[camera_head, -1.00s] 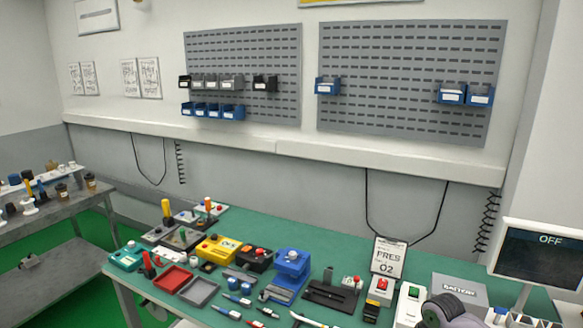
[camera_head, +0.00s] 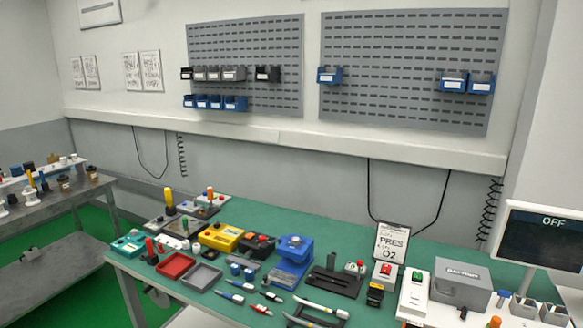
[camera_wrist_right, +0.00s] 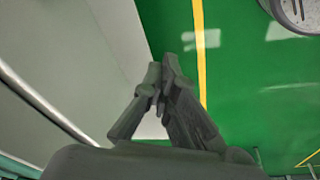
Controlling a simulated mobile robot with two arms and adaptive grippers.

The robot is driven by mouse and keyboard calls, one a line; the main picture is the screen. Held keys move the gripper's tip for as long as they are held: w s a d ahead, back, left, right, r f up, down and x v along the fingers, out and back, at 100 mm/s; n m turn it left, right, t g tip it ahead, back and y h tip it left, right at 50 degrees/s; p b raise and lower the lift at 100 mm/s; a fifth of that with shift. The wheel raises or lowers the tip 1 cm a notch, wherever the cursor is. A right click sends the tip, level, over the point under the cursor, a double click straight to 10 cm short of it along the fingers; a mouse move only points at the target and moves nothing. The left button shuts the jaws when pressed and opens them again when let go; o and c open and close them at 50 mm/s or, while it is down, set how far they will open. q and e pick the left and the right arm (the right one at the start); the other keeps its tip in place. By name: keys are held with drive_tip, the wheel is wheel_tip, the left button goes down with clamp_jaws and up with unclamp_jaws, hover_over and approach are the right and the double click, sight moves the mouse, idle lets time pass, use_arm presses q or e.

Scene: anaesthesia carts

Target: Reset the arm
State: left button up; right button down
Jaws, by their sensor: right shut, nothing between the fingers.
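My right gripper (camera_wrist_right: 160,88) shows in the right wrist view with its two dark fingers together at the tips, shut and empty. It hangs over green floor (camera_wrist_right: 235,90), with a yellow line beside it and a pale panel to its left. It touches nothing that I can see. Neither gripper shows in the head view now.
A green-topped workbench (camera_head: 330,235) carries a red tray (camera_head: 175,265), a grey tray (camera_head: 201,276), a blue device (camera_head: 292,262), several tools and a grey box (camera_head: 462,283). A monitor (camera_head: 545,236) reads OFF. A grey side table (camera_head: 50,220) stands left.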

drive_tip(key=s+f+m+b, duration=0.3)
drive_tip(key=s+f+b, duration=0.1)
drive_tip(key=s+f, duration=1.6)
use_arm(q)
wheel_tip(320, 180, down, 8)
drive_tip(key=b, duration=0.3)
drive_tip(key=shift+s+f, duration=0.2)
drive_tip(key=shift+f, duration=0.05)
use_arm(e)
drive_tip(key=s+a+f, duration=0.1)
drive_tip(key=s+f, duration=0.2)
drive_tip(key=s, duration=0.4)
drive_tip(key=s+a+f+m+g, duration=0.1)
drive_tip(key=s+a+f, duration=0.1)
drive_tip(key=s+f, duration=0.2)
drive_tip(key=s+a+f+m+h, duration=0.1)
drive_tip(key=s+f, duration=0.2)
drive_tip(key=s, duration=0.8)
drive_tip(key=shift+a+f, duration=0.15)
drive_tip(key=shift+f, duration=0.15)
drive_tip(key=shift+s, duration=0.1)
